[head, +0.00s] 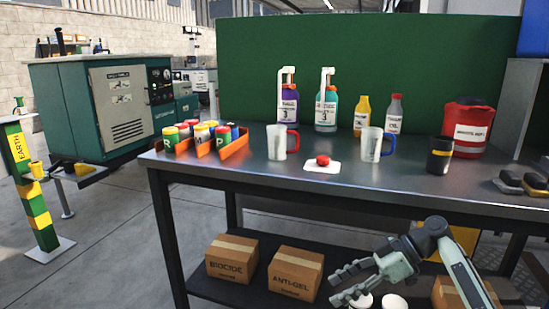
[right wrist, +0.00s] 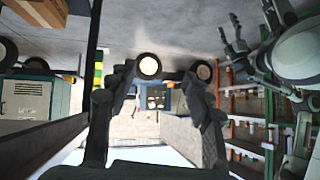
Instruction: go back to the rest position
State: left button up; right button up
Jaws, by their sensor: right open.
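My right gripper (head: 336,287) is open and empty in the head view. It is low in front of the workbench (head: 330,190), below the tabletop, with its fingers pointing left. In the right wrist view its two dark fingers (right wrist: 160,88) stand apart with nothing between them. My left gripper does not show in the head view. At the upper right of the right wrist view, a grey arm with finger-like parts (right wrist: 238,50) appears to be mine; its jaw state is unclear.
The bench carries two mugs (head: 277,142), a red object on a white pad (head: 322,167), bottles (head: 326,108), cans in an orange rack (head: 236,147) and a red canister (head: 468,128). Boxes (head: 296,273) sit on the lower shelf near my right gripper. The floor at left is open.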

jog(key=w+d+f+m+t+h, duration=0.3)
jog(key=w+d+f+m+h, duration=0.1)
jog(key=w+d+m, duration=0.25)
jog(key=w+d+r+m+t+h, duration=0.25)
jog(key=w+d+m+h, duration=0.2)
jog(key=d, duration=0.55)
jog(key=w+d+r+m+t+h, duration=0.1)
jog(key=w+d+m+t+h, duration=0.4)
jog(key=d, duration=0.4)
jog(key=s+a+f+n+g, duration=0.15)
jog(key=s+a+f, duration=0.25)
jog(key=s+f, duration=0.6)
jog(key=s+a+f+n+g, duration=0.1)
jog(key=s+a+f+g, duration=0.2)
jog(key=s+f, duration=0.7)
jog(key=s+a+f+g, duration=0.1)
jog(key=s+f, duration=0.3)
jog(key=s, duration=0.4)
jog(key=s+a+f+g+y, duration=0.1)
jog(key=s+a+f, duration=0.2)
jog(key=s+f, duration=0.2)
jog(key=s+a+f+g+y, duration=0.1)
jog(key=s+f, duration=0.3)
jog(key=s, duration=0.7)
jog(key=shift+s+a+f+g, duration=0.2)
jog(key=shift+s+a+g, duration=0.15)
jog(key=shift+a, duration=0.45)
